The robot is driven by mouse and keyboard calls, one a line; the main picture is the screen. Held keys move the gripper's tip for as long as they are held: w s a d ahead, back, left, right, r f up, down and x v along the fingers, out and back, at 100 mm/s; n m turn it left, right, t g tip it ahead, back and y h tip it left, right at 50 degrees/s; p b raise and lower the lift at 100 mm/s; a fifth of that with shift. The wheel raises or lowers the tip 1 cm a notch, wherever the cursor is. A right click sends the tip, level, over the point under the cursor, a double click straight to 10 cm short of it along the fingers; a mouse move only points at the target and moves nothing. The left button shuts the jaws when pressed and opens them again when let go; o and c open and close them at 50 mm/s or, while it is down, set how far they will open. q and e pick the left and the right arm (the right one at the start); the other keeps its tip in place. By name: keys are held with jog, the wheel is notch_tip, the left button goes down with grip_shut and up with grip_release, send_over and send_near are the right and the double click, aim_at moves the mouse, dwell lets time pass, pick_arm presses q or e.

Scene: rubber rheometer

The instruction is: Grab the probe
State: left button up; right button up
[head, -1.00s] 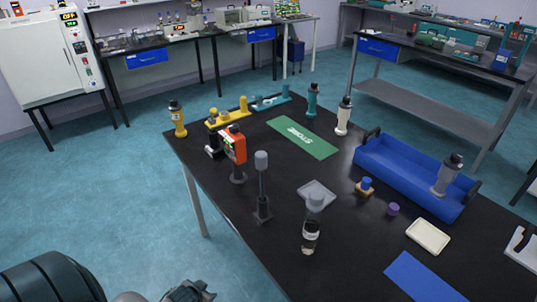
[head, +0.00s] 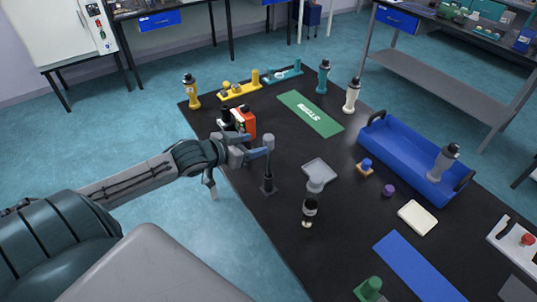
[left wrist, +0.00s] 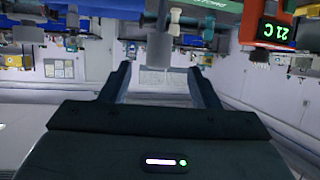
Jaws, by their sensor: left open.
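A slim stand (head: 268,184) with a grey cylindrical head (head: 270,141) stands upright near the table's left edge; this may be the probe, but I cannot tell for sure. An orange meter (head: 248,124) is just behind it, partly hidden by my left gripper (head: 258,149). That gripper is open and empty, reaching in from the left beside the grey head. In the left wrist view, the grey cylinder (left wrist: 160,47) shows beyond and between the spread fingertips (left wrist: 162,76), and the meter (left wrist: 271,27) reads 21 C at upper right. My right gripper is out of view.
A blue bin (head: 405,165) is at the right. A green mat (head: 310,113) and yellow rack (head: 240,88) lie at the back. A blue mat (head: 410,262) leaves free room at the front.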

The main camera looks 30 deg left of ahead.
aim_at(264, 141)
pick_arm(q)
jog(key=shift+x, duration=1)
jog(key=shift+w+d+f, duration=0.2)
jog(key=shift+w+d, duration=0.05)
jog(key=shift+w, duration=0.3)
jog(key=shift+w+d+f+p, duration=0.1)
jog(key=shift+w+p, duration=0.4)
jog(key=shift+w, duration=0.15)
jog(key=p+x, duration=0.1)
jog(key=x, duration=0.1)
jog(key=shift+w+d+f, duration=0.1)
jog(key=shift+w, duration=0.3)
jog(key=shift+w+d+f, duration=0.15)
jog(key=shift+w+f, duration=0.2)
jog(key=shift+w, duration=0.1)
jog(key=c, duration=1.1)
